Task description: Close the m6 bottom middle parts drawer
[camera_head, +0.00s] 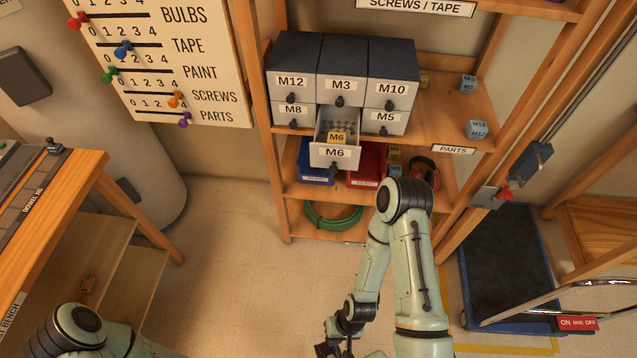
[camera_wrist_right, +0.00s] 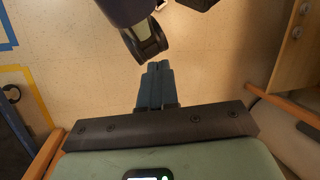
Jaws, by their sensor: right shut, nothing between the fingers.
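The M6 drawer (camera_head: 334,155) is the bottom middle one of the grey parts cabinet (camera_head: 291,53). My right gripper (camera_head: 328,349) is at the bottom edge of the head view, well below and in front of the drawer, touching nothing there. In the right wrist view its fingers (camera_wrist_right: 156,85) are together and empty over the floor. My left arm shows at the lower left, but its gripper is out of view.
The wooden shelf (camera_head: 440,130) holds the cabinet and small labelled blocks (camera_head: 477,129). Below are a blue bin (camera_head: 316,176), a red bin (camera_head: 366,166) and a green hose (camera_head: 333,217). A bench (camera_head: 60,205) stands left, a blue cart (camera_head: 510,262) right. Open floor lies between.

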